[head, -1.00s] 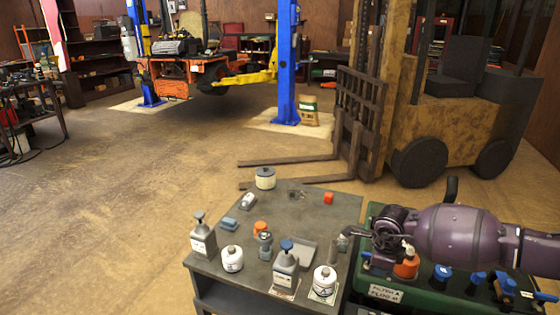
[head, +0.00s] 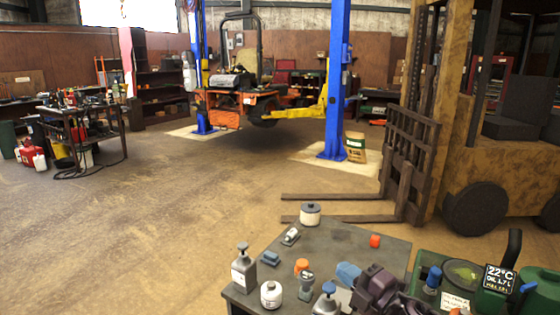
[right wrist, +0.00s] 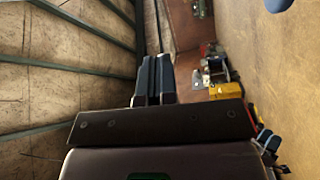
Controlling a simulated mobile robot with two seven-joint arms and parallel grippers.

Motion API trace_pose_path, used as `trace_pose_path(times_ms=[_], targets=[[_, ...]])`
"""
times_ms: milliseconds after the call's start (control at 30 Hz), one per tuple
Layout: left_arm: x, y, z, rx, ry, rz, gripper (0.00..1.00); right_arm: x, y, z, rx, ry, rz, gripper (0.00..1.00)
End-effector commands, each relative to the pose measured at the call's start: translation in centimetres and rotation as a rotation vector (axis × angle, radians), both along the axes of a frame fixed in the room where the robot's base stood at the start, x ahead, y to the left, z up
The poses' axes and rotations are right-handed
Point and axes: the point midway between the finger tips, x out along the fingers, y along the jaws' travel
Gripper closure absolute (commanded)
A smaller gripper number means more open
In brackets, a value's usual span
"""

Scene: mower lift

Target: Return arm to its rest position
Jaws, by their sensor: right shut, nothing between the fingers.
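My right gripper (head: 348,273), purple with blue fingertips, is in the head view at the bottom, right of centre. It is over the front part of the grey table (head: 343,242). In the right wrist view its two fingers (right wrist: 153,78) lie side by side, shut with nothing between them. They point away from the tabletop, with wall, ceiling beams and floor behind. My purple wrist hides part of the table's right front. My left gripper is not in view.
The table holds a grey pump bottle (head: 243,268), a white canister (head: 271,294), a white tub (head: 310,214) and an orange cap (head: 375,241). A green machine (head: 433,262) stands right. A forklift (head: 455,150) is behind; open floor lies left.

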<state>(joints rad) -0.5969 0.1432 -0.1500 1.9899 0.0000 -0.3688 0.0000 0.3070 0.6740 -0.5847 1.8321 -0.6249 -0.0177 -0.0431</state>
Motion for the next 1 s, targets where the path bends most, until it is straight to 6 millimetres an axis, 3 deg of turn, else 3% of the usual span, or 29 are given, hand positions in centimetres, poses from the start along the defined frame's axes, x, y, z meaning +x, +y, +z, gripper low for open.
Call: trace_pose_path(times_ms=[100, 267, 500, 800, 1000], targets=[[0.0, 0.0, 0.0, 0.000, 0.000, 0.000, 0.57, -1.4, -2.1, -2.8, 0.257, 0.216, -0.153, 1.00], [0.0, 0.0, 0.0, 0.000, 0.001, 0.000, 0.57, -4.2, -5.0, -7.2, 0.536, 0.474, -0.329, 1.00], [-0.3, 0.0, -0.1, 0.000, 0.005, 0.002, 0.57, -10.9, -8.9, -14.2, 0.860, 0.760, -0.546, 1.00], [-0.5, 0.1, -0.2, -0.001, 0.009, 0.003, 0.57, -21.2, -12.8, -21.5, 1.057, 0.908, -0.793, 1.00], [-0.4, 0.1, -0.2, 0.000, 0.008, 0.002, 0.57, -25.5, -13.1, -24.1, 1.073, 0.967, -0.872, 1.00]])
